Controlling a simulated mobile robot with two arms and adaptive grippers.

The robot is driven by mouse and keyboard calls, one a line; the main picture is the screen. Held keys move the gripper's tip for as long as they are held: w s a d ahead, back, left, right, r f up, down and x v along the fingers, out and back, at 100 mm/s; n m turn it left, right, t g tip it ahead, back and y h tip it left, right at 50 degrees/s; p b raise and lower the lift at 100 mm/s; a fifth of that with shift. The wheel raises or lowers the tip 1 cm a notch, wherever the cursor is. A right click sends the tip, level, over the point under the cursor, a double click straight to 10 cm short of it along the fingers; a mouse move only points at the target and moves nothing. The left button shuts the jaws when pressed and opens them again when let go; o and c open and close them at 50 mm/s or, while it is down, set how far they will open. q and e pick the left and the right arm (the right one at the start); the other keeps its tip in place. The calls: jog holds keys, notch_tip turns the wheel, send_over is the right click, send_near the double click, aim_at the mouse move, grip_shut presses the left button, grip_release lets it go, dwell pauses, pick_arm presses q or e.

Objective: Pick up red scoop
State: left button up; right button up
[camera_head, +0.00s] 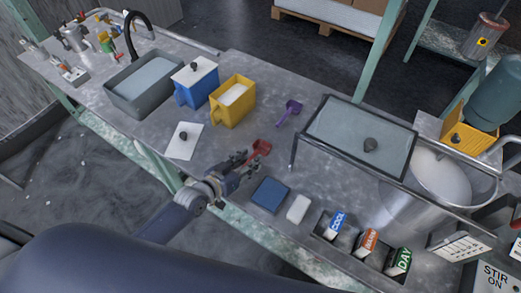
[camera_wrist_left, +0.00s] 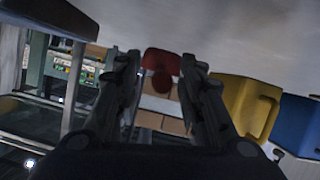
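The red scoop (camera_head: 261,147) lies on the grey metal worktop near the middle of the head view. My left gripper (camera_head: 243,163) is low over the worktop at the scoop's near side, with its fingers pointing toward it. In the left wrist view the red scoop (camera_wrist_left: 162,62) shows in the gap between the two fingers of the left gripper (camera_wrist_left: 160,72). The fingers are spread apart, with visible space between them and the scoop. Part of the scoop's handle is hidden by the fingers in the head view. My right gripper is not in view.
A purple scoop (camera_head: 289,112) lies beyond the red one. Yellow bin (camera_head: 226,117) and blue bin (camera_head: 187,99) stand behind left. A dark blue block (camera_head: 270,194) and white block (camera_head: 298,208) lie nearby right. A raised tray (camera_head: 335,121) and large pot (camera_head: 408,212) stand right.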

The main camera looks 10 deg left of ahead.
pick_arm(q)
grip_shut()
jog(key=shift+r, duration=0.2)
